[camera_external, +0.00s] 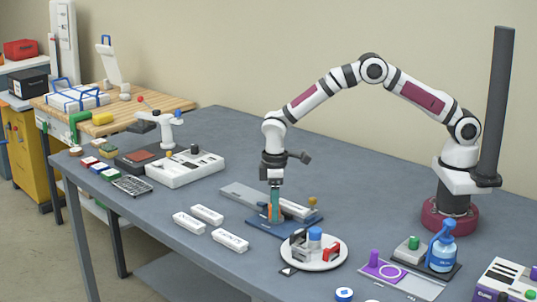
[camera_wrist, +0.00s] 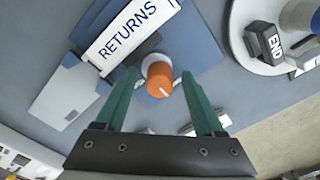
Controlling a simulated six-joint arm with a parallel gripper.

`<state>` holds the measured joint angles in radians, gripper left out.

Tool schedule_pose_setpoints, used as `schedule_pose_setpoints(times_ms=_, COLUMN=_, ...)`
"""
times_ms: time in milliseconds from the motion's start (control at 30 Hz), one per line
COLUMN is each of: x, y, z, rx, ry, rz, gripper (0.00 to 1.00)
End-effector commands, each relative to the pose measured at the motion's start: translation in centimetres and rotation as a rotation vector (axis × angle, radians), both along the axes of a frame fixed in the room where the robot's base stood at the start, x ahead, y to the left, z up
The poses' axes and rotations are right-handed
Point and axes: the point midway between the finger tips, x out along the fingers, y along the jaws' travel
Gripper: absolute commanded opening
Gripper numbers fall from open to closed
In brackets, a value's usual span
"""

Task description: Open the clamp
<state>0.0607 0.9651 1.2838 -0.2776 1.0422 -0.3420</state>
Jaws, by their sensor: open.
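An orange round knob (camera_wrist: 159,80) with a white mark line and a pale collar stands at the edge of a blue plate (camera_wrist: 200,35). A white block labelled RETURNS (camera_wrist: 128,32) lies on the plate beside it. I take the knob and plate to be the clamp; its jaws cannot be made out. My gripper (camera_wrist: 159,76) is open, with one teal finger on each side of the knob and gaps showing. In the external view my gripper (camera_external: 275,203) points down over the blue plate (camera_external: 262,228), and the orange knob (camera_external: 270,212) is partly hidden by the fingers.
A round white tray (camera_external: 314,262) with small items stands close in front, to the right. Several white labelled blocks (camera_external: 207,214) lie to the left. A blue bottle (camera_external: 441,250) stands on a dark mat at right. A white device (camera_external: 185,168) stands further left.

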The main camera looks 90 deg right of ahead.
Motion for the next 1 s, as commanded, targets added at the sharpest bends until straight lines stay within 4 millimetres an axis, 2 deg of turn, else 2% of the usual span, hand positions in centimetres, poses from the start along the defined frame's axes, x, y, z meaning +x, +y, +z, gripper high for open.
schedule_pose_setpoints(times_ms=67, x=0.00, y=0.00, z=0.02, rx=0.000, ry=0.000, rz=0.000, gripper=0.67)
schedule_pose_setpoints(times_ms=433, x=0.01, y=0.02, z=0.06, rx=0.000, ry=0.000, rz=0.000, gripper=0.00)
schedule_pose_setpoints(times_ms=767, x=0.01, y=0.04, z=0.07, rx=0.000, ry=0.000, rz=-0.024, gripper=0.00)
schedule_pose_setpoints(times_ms=1000, x=-0.01, y=0.03, z=0.05, rx=-0.001, ry=0.002, rz=-0.154, gripper=0.00)
